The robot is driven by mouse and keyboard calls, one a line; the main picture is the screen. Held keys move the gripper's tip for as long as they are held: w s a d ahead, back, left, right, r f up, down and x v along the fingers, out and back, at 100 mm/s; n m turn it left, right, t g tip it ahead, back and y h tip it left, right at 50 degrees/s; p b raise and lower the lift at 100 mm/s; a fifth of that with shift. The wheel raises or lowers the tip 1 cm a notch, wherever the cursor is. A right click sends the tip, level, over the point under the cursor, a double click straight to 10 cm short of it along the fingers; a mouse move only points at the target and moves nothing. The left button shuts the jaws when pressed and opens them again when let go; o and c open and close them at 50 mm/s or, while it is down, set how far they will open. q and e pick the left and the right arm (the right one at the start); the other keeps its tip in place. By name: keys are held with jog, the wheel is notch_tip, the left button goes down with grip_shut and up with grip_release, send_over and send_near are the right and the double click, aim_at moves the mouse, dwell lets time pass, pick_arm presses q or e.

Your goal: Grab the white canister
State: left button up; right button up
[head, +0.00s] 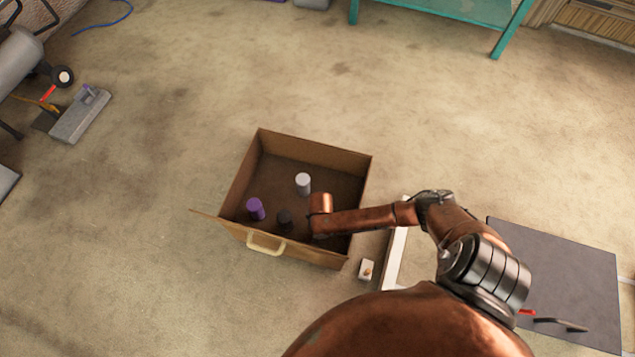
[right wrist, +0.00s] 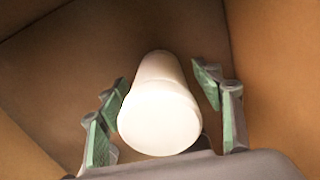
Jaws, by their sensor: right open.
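The white canister (head: 303,184) stands upright inside the brown open-topped drawer-like box (head: 325,152), toward its back. In the right wrist view the white canister (right wrist: 160,110) shows with its round end facing the camera, and my right gripper (right wrist: 162,82) is open with one finger on each side of it. Gaps show between the fingers and the canister, and nothing is gripped. In the head view my right arm reaches into the box from the right and its wrist is close to the canister; the fingers cannot be made out there. My left gripper is not in view.
A small white block (head: 366,269) lies outside.

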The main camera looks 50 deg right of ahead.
jog(key=shift+c, duration=0.3)
jog(key=c, duration=1.4)
